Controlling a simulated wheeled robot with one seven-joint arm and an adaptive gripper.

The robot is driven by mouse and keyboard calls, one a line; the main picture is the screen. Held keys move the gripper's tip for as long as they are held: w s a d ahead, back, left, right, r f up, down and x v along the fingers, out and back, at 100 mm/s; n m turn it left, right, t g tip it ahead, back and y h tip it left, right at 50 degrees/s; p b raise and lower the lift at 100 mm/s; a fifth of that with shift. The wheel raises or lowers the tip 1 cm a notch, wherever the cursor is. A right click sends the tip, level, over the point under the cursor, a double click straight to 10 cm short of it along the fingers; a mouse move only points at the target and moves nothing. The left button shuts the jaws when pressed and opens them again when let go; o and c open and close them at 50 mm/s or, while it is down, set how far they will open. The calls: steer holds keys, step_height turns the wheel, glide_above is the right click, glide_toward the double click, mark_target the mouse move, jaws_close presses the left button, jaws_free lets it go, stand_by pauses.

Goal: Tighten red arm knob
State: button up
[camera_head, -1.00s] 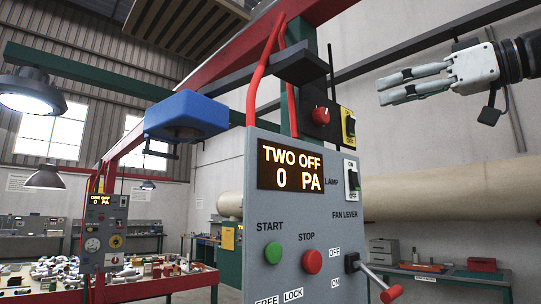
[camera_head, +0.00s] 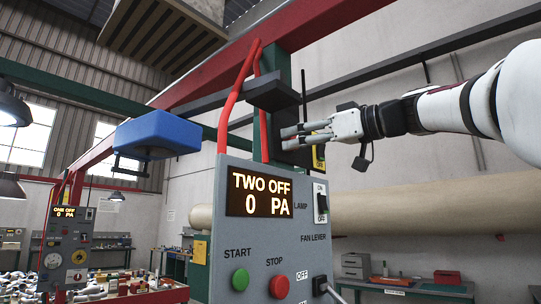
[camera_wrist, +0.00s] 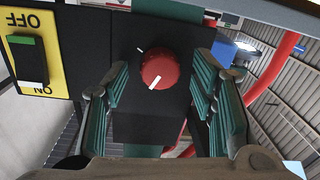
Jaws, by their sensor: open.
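The red knob (camera_wrist: 158,68) has a white pointer line and sits on a black plate in the wrist view. In the head view my gripper (camera_head: 288,137) hides it. My gripper (camera_wrist: 160,80) is open, its green-ribbed fingers to the left and right of the knob in the wrist view. Gaps show between the fingers and the knob, so I see no contact. How deep the fingertips reach past the knob is hard to tell.
A yellow plate with a green-and-black ON/OFF switch (camera_wrist: 27,60) is beside the knob. Below my gripper stands the grey control panel (camera_head: 250,238), reading TWO OFF 0 PA. Red hoses (camera_head: 228,100) and a green post (camera_head: 278,115) are close by the fingers.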

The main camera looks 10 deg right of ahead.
steer(key=shift+c, duration=0.2)
steer(key=c, duration=1.1)
steer(key=shift+m, duration=0.3)
steer(key=shift+f+m+t+p, duration=0.2)
steer(key=shift+m+p, duration=0.75)
steer(key=shift+m, duration=3.85)
steer(key=shift+r+m+t+p, duration=0.2)
steer(key=shift+m+p, duration=0.7)
steer(key=shift+m, duration=3.9)
steer(key=shift+f, duration=0.1)
